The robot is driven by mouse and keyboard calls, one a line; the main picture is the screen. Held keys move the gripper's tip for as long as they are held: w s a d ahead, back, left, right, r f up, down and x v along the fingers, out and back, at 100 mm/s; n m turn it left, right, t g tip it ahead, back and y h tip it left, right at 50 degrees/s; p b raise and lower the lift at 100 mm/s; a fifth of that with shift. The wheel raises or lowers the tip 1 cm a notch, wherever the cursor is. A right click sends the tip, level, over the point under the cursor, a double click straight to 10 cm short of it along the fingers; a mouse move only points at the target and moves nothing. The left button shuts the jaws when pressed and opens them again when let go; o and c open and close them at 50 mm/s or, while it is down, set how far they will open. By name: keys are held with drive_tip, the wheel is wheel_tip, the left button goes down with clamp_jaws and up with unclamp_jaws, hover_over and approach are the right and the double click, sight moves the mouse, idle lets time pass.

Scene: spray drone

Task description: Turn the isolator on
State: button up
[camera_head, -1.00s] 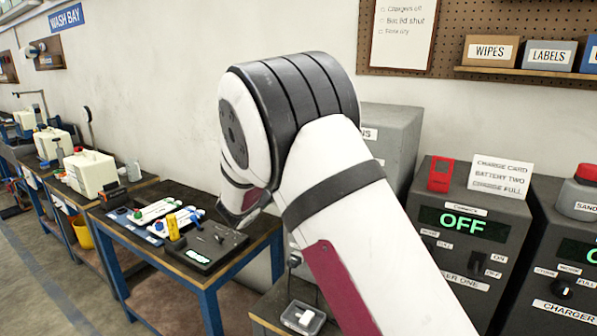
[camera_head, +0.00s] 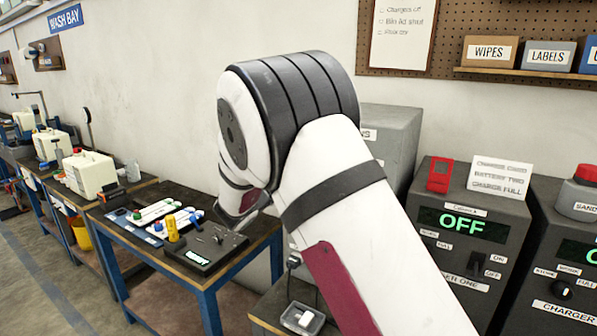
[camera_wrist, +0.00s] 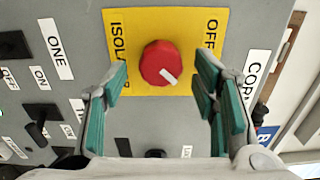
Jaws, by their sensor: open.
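The isolator is a round red knob (camera_wrist: 158,64) with a white pointer mark, on a yellow plate (camera_wrist: 211,19) in the wrist view. The plate carries the word OFF on its right side and a partly covered word starting ISOLA on its left. The white mark points toward the lower right of the picture. My gripper (camera_wrist: 163,77) is open, with its green-padded fingers on either side of the knob and apart from it. In the head view my arm hides the gripper, and the isolator is not visible.
In the wrist view, black switches (camera_wrist: 42,112) sit left on the grey panel. In the head view, a charger (camera_head: 462,245) reads OFF, with a red object (camera_head: 440,175) and a card (camera_head: 500,177) on top. A blue-legged bench (camera_head: 207,290) holds tools at left.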

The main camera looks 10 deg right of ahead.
drive_tip(key=v, duration=1.1)
drive_tip(key=shift+s+a, duration=0.15)
drive_tip(key=shift+s, duration=0.05)
drive_tip(key=shift+r, duration=0.1)
wheel_tip(320, 180, up, 8)
drive_tip(key=n+t+y, duration=0.2)
drive_tip(key=n+y, duration=0.7)
drive_tip(key=s+a+r+n+g+y, duration=0.1)
drive_tip(key=s+r+n+g+y, duration=0.1)
drive_tip(key=s+n+y, duration=0.5)
drive_tip(key=s+d+f+n+g+h, duration=0.1)
drive_tip(key=s+d+f+n+g, duration=0.1)
drive_tip(key=s, duration=0.8)
drive_tip(key=s+d+f+n+g+h, duration=0.1)
drive_tip(key=s+d+f+n+g, duration=0.2)
drive_tip(key=s, duration=0.7)
drive_tip(key=s+d+f+n+g+h, duration=0.1)
drive_tip(key=s+d+f+n+g, duration=0.1)
drive_tip(key=s+n, duration=0.4)
drive_tip(key=s+d+f, duration=0.1)
drive_tip(key=s+d, duration=0.1)
drive_tip(key=s, duration=0.2)
drive_tip(key=shift+s+d+f, duration=0.15)
drive_tip(key=shift+d+f, duration=0.1)
drive_tip(key=shift+d, duration=0.05)
